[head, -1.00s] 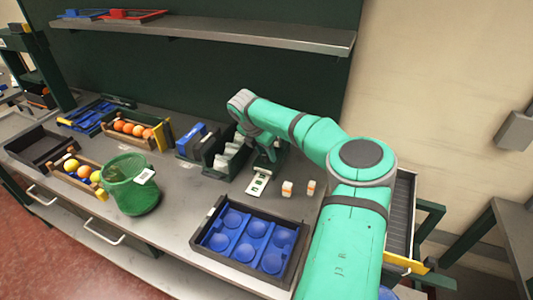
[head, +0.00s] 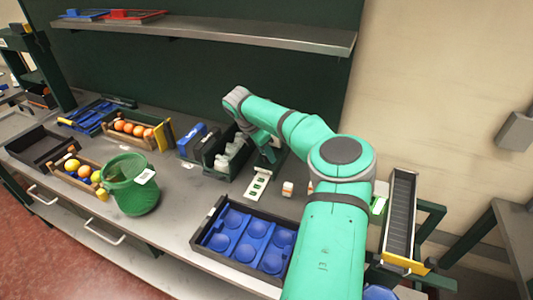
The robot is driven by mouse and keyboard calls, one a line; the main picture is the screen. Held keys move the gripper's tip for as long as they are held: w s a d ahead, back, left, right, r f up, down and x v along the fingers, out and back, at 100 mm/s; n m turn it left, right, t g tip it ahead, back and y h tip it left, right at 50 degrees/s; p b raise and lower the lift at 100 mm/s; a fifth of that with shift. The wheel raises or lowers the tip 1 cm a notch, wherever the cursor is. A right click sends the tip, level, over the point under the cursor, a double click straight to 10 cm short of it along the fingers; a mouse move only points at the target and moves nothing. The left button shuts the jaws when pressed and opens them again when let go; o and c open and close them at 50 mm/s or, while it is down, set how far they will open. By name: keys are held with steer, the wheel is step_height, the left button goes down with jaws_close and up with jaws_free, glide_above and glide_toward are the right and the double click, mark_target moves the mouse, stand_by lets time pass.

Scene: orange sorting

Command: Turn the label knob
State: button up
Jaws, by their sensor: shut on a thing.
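My gripper (head: 268,152) points down at the dark label unit at the back right of the bench, right of the tray of white bottles. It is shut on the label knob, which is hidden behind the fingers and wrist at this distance. A white label strip (head: 258,184) with green marks lies on the bench just in front of the unit. A small white and orange box (head: 287,189) stands right of the strip. A second such box is mostly covered by my arm.
A black crate with blue cups (head: 226,219) stands in front. A green basket (head: 133,190), a crate of oranges (head: 146,138) and a crate of yellow fruit (head: 76,179) are at left. A shelf (head: 220,34) overhangs the back. A conveyor (head: 400,215) is at right.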

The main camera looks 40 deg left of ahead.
steer(key=o, duration=1)
steer(key=shift+o, duration=0.2)
steer(key=v, duration=1)
steer(key=shift+s+r, duration=0.2)
steer(key=shift+r, duration=0.15)
